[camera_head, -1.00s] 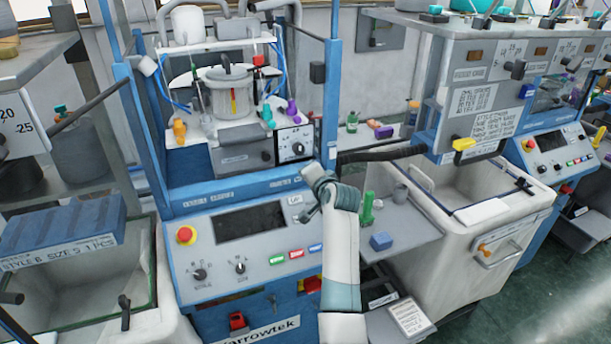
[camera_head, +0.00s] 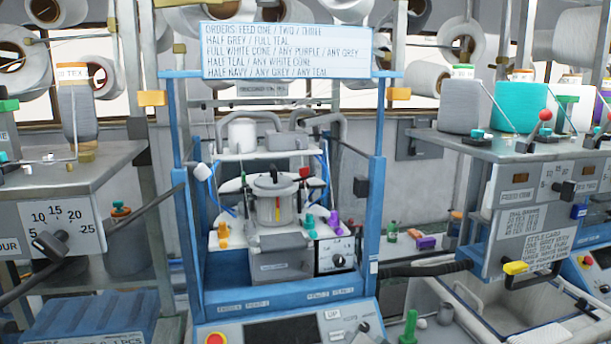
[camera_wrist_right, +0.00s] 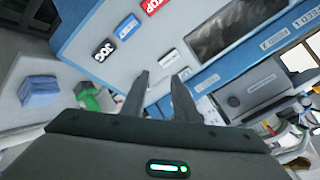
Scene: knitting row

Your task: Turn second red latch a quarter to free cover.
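In the head view the knitting machine (camera_head: 275,270) stands in the middle, in its blue frame. The red latches on its lower cabinet front are outside both current views. A small red part (camera_head: 304,172) shows beside the central pot, but I cannot tell what it is. My right gripper (camera_wrist_right: 160,76) shows only in the right wrist view. Its two fingers are apart with nothing between them, in front of the blue-grey control panel (camera_wrist_right: 205,40). I cannot tell whether they touch the panel. My left gripper is in neither view.
An order sign (camera_head: 288,50) hangs above the machine. A red stop knob (camera_head: 215,339) sits at the panel's left. A green upright part (camera_head: 409,327) stands right of the panel. A blue block (camera_wrist_right: 40,91) lies on a shelf in the wrist view. Shelves with yarn cones flank the machine.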

